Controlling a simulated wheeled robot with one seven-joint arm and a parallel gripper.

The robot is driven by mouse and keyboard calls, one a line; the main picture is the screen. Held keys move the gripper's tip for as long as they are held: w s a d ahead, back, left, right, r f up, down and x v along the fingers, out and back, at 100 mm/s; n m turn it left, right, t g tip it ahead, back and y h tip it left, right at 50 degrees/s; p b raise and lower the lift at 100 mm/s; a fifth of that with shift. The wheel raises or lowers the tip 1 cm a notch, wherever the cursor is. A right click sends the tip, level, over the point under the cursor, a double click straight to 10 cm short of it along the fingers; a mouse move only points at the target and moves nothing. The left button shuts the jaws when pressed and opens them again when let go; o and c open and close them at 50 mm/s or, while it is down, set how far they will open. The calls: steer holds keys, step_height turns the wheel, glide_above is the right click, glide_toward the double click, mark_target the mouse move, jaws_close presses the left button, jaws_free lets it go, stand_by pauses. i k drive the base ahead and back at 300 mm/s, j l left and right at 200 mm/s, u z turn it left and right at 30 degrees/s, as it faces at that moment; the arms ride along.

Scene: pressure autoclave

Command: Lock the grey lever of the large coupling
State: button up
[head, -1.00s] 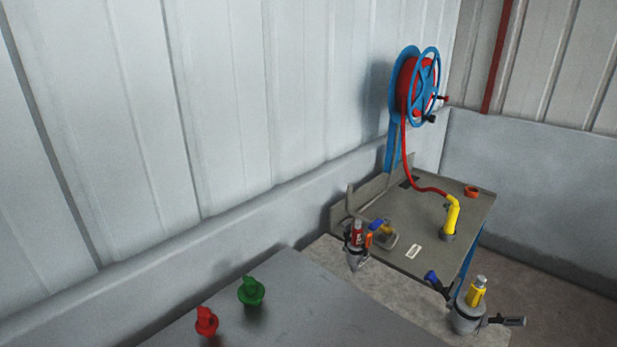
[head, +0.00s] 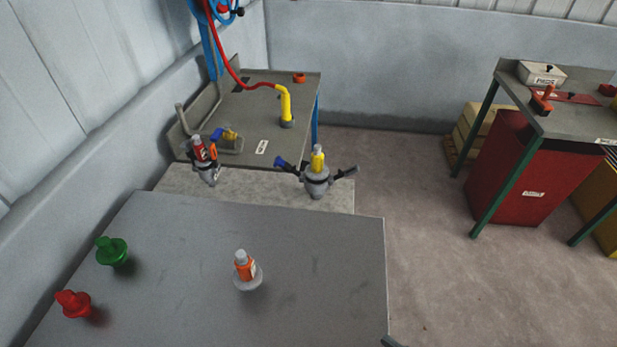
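The larger of two couplings (head: 317,184) stands on the pale ledge at the middle of the head view. It has a grey body with a yellow part with a pale top (head: 318,158) upright in it. A dark grey lever (head: 345,172) sticks out to its right, slightly raised. A blue-ended lever (head: 284,163) sticks out to its left. The smaller coupling (head: 208,172) is further left, with a red part in it and blue and orange levers beside it. I cannot tell from here whether the grey lever is latched. My gripper is not in view.
A grey tabletop (head: 330,250) in front holds a green knob (head: 112,251), a red knob (head: 73,304) and an orange-and-white fitting (head: 245,268). A yellow nozzle (head: 286,106) on a red hose stands behind. A workbench (head: 580,118) is at right; open floor (head: 420,210) lies between.

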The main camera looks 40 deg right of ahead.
mark_target(353, 168)
steer(key=l+z, duration=0.2)
steer(key=z, duration=0.15)
steer(key=i+l+z, duration=0.15)
steer(key=z, duration=0.2)
steer(key=i+l+z, duration=0.15)
steer(key=z, duration=0.2)
